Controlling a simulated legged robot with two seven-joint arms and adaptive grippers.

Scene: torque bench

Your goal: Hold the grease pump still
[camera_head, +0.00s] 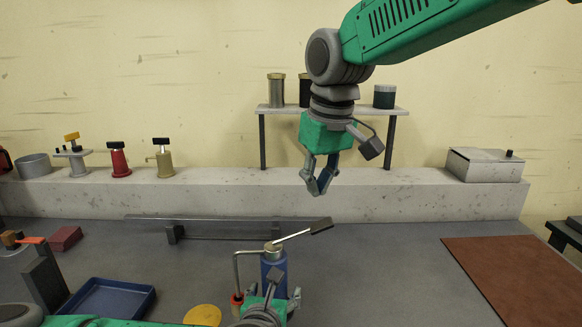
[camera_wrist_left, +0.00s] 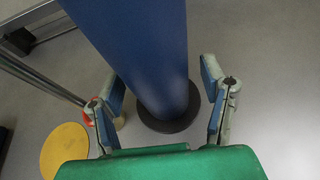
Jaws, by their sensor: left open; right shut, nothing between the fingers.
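The grease pump (camera_head: 273,265) is a blue upright cylinder with a lever on top and a bent side pipe. It stands on the grey bench in the head view. My left gripper (camera_head: 267,298) is low beside it. In the left wrist view, the blue pump body (camera_wrist_left: 150,50) stands between the open fingers of my left gripper (camera_wrist_left: 160,84), with gaps visible at both sides. Its dark round base (camera_wrist_left: 182,120) rests on the bench. My right gripper (camera_head: 318,187) hangs shut and empty in the air, above and right of the pump's lever (camera_head: 300,234).
A yellow disc (camera_head: 203,315) lies left of the pump, with a blue tray (camera_head: 108,298) further left. A long rail (camera_head: 215,228) lies behind the pump. A brown mat (camera_head: 520,275) is at right. A ledge (camera_head: 380,194) with small shelf (camera_head: 340,109) runs along the back.

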